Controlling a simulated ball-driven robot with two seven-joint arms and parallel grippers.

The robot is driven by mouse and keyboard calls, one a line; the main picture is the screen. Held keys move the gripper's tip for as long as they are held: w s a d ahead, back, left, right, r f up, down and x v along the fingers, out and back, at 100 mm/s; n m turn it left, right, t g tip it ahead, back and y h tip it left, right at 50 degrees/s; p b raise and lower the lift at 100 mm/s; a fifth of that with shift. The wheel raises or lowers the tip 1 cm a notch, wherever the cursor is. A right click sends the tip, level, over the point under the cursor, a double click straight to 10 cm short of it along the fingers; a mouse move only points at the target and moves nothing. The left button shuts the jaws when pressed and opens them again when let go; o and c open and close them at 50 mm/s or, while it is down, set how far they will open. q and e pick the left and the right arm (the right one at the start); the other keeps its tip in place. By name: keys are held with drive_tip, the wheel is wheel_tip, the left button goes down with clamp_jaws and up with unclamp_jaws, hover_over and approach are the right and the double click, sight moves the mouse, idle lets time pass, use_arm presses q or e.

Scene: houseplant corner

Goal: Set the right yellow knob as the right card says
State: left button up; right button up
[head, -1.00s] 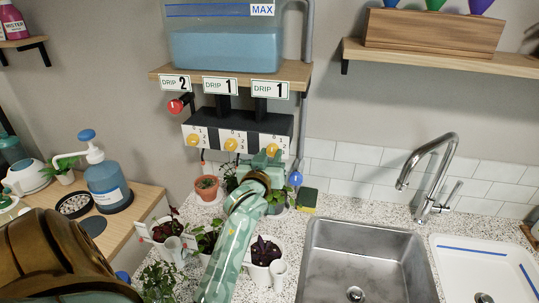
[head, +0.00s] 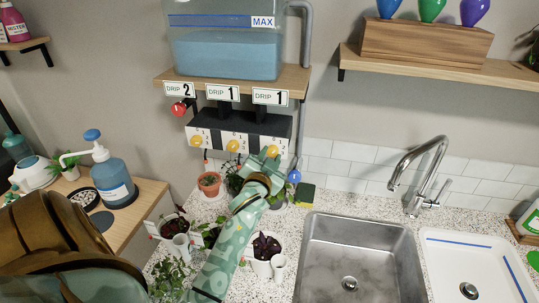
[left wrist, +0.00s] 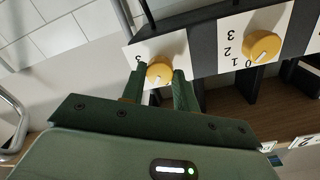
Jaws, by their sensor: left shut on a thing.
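The right yellow knob (head: 271,151) is on the white front of the valve box, last in a row of three. The right card (head: 270,97) above it reads DRIP 1. My left gripper (head: 267,160) is at this knob, coming from below. In the left wrist view the scene is upside down, and the right knob (left wrist: 160,71) sits between the two green fingertips (left wrist: 158,78), which are shut on it. A 3 shows beside it; its other dial marks are hidden by the fingers. My right gripper is not in view.
The middle knob (head: 233,146) and left knob (head: 196,140) are close by. The middle knob also shows in the left wrist view (left wrist: 263,46). A water tank (head: 222,50) stands on the shelf above. Potted plants (head: 265,247) stand below my arm, left of the sink (head: 360,250).

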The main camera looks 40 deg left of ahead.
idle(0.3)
use_arm(q)
drive_tip(key=o, duration=1)
drive_tip(key=shift+w, duration=0.1)
